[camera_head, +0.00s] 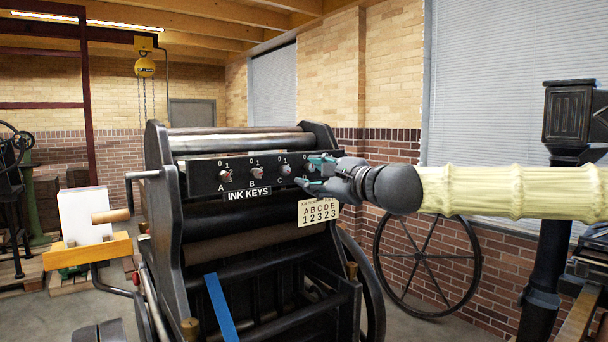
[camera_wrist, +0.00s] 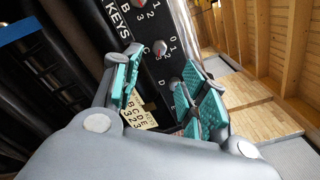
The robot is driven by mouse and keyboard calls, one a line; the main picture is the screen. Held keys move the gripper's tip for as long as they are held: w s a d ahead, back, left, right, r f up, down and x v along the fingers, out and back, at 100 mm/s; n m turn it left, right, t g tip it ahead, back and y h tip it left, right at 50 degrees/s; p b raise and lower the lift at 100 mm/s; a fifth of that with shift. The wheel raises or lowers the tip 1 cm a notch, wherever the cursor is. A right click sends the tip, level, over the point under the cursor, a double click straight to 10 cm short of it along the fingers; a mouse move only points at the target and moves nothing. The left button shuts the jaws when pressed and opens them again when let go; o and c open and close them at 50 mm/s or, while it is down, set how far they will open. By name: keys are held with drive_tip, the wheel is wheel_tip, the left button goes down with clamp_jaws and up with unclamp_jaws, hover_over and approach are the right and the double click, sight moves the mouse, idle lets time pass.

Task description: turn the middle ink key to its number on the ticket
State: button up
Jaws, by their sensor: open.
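The black ink-key panel (camera_head: 203,181) on the press carries a row of small knobs, with A, B and C showing in the head view. The middle key C (camera_head: 285,170) is just left of my gripper's teal fingertips (camera_head: 314,171), clear of them. In the wrist view, key C (camera_wrist: 160,47) lies beyond the fingertips (camera_wrist: 163,78). My gripper is open and empty, and hides the keys right of C in the head view. C's exact setting is too small to tell. The cream ticket (camera_head: 319,212) below the panel reads A B C D E over 1 2 3 2 3; C's number looks like 3.
An "INK KEYS" label (camera_head: 249,194) sits under the panel. A large spoked wheel (camera_head: 427,262) stands at right. A wooden-handled crank (camera_head: 111,215) sticks out at left.

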drive_tip(key=shift+v, duration=0.85)
drive_tip(key=shift+f, duration=0.1)
